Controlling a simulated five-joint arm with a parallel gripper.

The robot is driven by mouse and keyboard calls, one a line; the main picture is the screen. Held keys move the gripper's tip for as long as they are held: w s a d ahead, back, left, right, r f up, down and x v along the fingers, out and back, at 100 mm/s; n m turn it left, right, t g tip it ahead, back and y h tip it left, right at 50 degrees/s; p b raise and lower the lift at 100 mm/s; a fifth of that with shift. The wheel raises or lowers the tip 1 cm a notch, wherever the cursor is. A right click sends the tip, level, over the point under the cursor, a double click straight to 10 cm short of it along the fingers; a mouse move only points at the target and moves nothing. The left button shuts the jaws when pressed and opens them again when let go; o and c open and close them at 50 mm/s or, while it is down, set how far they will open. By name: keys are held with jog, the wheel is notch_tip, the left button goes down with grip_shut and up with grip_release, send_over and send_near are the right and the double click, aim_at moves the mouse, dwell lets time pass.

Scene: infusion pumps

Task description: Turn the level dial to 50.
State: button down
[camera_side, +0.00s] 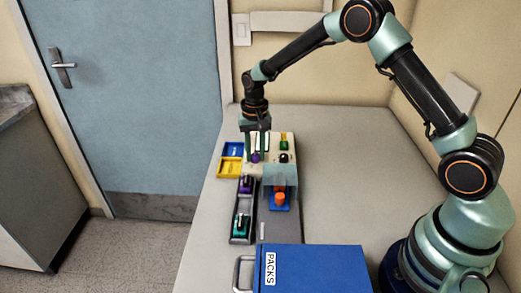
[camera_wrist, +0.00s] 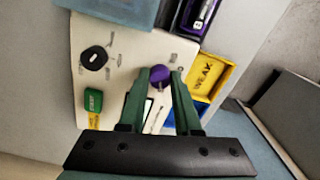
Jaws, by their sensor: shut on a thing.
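A cream pump panel (camera_side: 265,141) stands on the table, and it fills the middle of the wrist view (camera_wrist: 123,60). A purple dial (camera_wrist: 160,76) is on it; it also shows in the side view (camera_side: 255,157). My gripper (camera_wrist: 160,74) points down at the panel, its green fingers shut on the purple dial, one on each side. A black dial (camera_wrist: 95,57) and a green button (camera_wrist: 93,101) sit apart from the fingers. The panel's small markings are too blurred to read, so I cannot tell the dial's setting or which dial is labelled level.
A yellow tray marked WEAK (camera_wrist: 221,78) and a blue tray (camera_side: 233,148) lie beside the panel. A dark rack (camera_side: 243,228) holds purple and green items. A clear cover (camera_side: 281,177) stands above an orange knob (camera_side: 280,199). A blue PACKS box (camera_side: 320,268) is in front.

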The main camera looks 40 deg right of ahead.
aim_at(255, 155)
jog(key=shift+r, duration=0.1)
dwell(0.3)
jog(key=c, duration=0.6)
grip_release()
notch_tip(255, 155, up, 12)
